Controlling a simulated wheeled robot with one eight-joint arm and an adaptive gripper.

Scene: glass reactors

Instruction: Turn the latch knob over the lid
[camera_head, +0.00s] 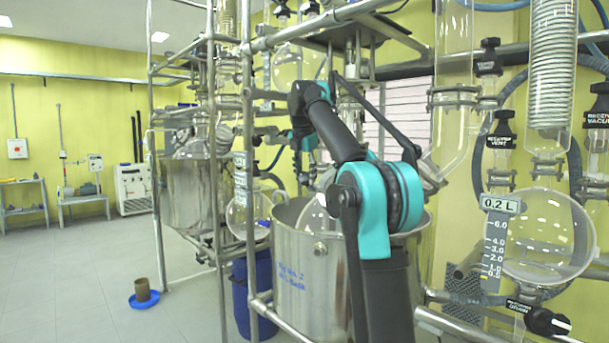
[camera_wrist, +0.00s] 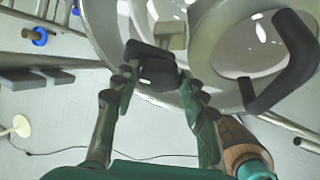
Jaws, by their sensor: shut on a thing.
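In the wrist view my gripper (camera_wrist: 158,82) has both fingers closed around a dark latch knob (camera_wrist: 150,55) near the upper middle. The knob's flat black top shows between and beyond the fingertips. The rounded metal lid (camera_wrist: 208,38) fills the upper right, with the knob at its left part. A curved black handle (camera_wrist: 292,62) arches over the lid's right side. In the head view my arm crosses the middle, and I cannot make out the fingers, the knob or the lid clearly there.
A large steel vessel (camera_head: 300,272) stands behind my arm among metal frame pipes (camera_head: 250,190). A blue drum (camera_head: 240,295) stands beside it. Glass flasks (camera_head: 541,238) and tubes crowd the right. The floor (camera_head: 80,290) at left is mostly clear, with a blue dish (camera_head: 144,300).

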